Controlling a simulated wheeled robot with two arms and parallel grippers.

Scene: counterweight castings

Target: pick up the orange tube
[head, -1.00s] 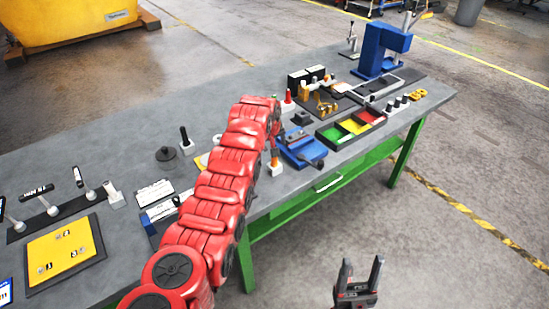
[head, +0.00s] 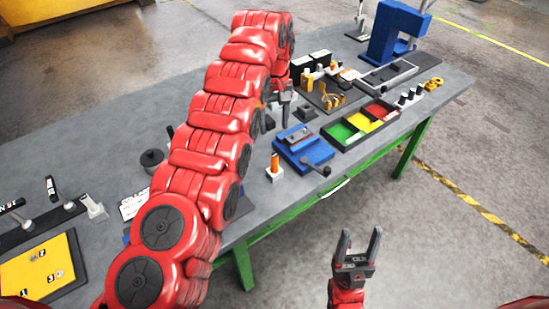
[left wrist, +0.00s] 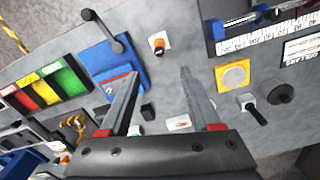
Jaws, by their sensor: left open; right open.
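The orange tube (head: 275,161) stands upright in a small white base near the front edge of the workbench. In the left wrist view the orange tube (left wrist: 158,44) appears from above, beyond my fingertips and between their lines. My left gripper (head: 285,112) is open and empty, above the bench and apart from the tube. Its two spread fingers show in the left wrist view (left wrist: 159,74). My right gripper (head: 359,242) is open and empty, in front of the bench over the floor.
A blue vise (head: 303,147) with a dark handle sits just right of the tube. A tray with green, yellow and red bins (head: 361,124) lies farther right. Bare grey surface surrounds the tube's base.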

